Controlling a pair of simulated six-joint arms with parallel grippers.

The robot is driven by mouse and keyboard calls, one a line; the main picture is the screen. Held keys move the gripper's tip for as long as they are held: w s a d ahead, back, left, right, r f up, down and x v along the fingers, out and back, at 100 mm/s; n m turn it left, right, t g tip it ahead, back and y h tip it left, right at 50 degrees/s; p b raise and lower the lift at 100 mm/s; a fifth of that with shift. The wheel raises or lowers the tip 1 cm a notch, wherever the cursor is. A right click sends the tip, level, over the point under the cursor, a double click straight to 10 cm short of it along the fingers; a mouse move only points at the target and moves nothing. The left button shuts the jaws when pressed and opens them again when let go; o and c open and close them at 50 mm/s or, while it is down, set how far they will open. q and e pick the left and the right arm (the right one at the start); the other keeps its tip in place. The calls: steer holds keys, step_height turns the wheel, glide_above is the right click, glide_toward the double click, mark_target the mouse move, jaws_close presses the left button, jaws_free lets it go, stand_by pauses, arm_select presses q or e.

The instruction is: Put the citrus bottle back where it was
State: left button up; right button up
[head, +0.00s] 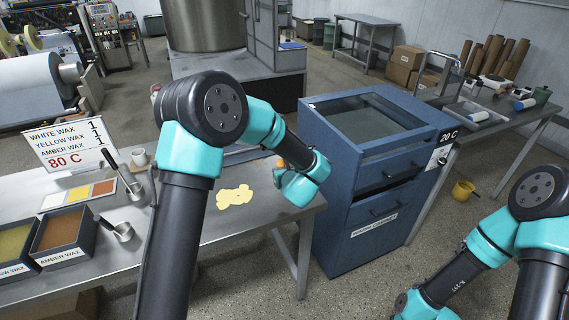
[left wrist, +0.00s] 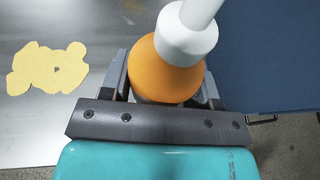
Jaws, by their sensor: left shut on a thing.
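The citrus bottle is orange with a white nozzle top. In the left wrist view the bottle (left wrist: 168,68) stands between the two fingers of my left gripper (left wrist: 165,85), which is shut on it. In the head view only a small orange part of the bottle (head: 281,163) shows beside my left wrist, near the right end of the steel table (head: 255,225). Whether its base touches the table cannot be told. My right arm is at the lower right of the head view, and its gripper's fingers are not visible.
A yellow wax-coloured paper shape (head: 235,197) lies on the table left of my left gripper. A blue cabinet (head: 345,150) stands just right of the table. Wax trays (head: 62,238), metal cups (head: 123,231) and a sign (head: 70,143) are at the left.

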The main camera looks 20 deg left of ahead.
arm_select(q)
steer(key=w+a+f, duration=0.1)
steer(key=w+a, duration=0.2)
steer(key=w, duration=0.7)
steer(key=shift+w, duration=0.25)
steer(key=shift+w+a+f, duration=0.1)
steer(key=shift+w+f, duration=0.15)
steer(key=shift+f, duration=0.65)
steer(key=shift+w+a+f, duration=0.1)
steer(key=shift+w+f, duration=0.1)
steer(key=shift+f, duration=0.65)
steer(key=shift+f, duration=0.2)
steer(key=o, duration=1.1)
steer(key=shift+o, duration=0.2)
steer(key=shift+r, duration=0.15)
